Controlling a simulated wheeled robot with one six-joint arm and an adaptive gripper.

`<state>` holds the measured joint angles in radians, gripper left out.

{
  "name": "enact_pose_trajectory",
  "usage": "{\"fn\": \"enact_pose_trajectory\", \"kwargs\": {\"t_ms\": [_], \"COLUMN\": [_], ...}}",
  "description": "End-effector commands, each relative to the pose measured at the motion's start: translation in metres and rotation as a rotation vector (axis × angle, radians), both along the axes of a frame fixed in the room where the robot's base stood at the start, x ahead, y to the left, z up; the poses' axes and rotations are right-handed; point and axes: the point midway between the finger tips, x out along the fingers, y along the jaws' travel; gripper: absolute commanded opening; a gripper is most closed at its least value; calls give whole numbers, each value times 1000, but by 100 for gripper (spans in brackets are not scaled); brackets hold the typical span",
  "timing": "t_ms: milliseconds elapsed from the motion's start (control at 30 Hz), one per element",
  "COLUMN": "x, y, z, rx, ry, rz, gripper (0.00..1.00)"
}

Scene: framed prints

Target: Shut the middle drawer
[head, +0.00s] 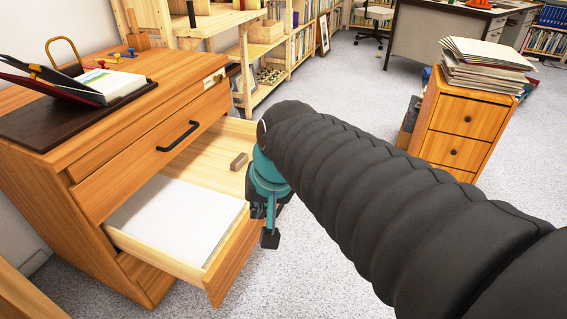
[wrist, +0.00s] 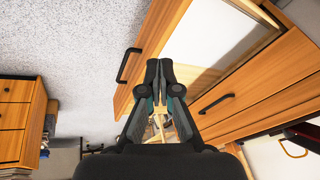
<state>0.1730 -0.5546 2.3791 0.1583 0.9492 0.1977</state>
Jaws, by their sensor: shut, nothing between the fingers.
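The wooden cabinet (head: 35,190) stands at left in the head view. Its middle drawer (head: 232,268) is pulled well out, with white paper (head: 175,222) and a small brown block (head: 239,161) inside. The drawer above, with a black handle (head: 178,136), is shut. My gripper (head: 269,236) points down at the right end of the open drawer's front and hides part of it. In the wrist view my gripper (wrist: 159,66) has its fingers together and empty, over the drawer's front edge. The open drawer's own handle (wrist: 128,65) shows beside them. I cannot tell whether they touch the drawer.
A small drawer cabinet (head: 458,131) with stacked papers (head: 482,68) stands at right. Wooden shelves (head: 245,50) and a desk (head: 430,40) are behind. A dark board (head: 60,125) and a book (head: 105,84) lie on the cabinet top. Carpet in front of the drawer is clear.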

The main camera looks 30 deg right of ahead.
Motion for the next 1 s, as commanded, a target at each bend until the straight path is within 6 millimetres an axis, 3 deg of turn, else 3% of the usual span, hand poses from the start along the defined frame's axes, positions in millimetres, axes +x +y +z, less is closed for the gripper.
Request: {"fn": "enact_pose_trajectory", "kwargs": {"t_ms": [267, 500, 800, 1000], "x": [72, 125, 154, 157], "y": [-59, -142, -257, -292], "z": [-10, -31, -67, -78], "rx": [376, 718, 1110, 1233], "ry": [156, 263, 362, 390], "rz": [-582, -1078, -1563, -1690], "gripper": [0, 0, 0, 0]}}
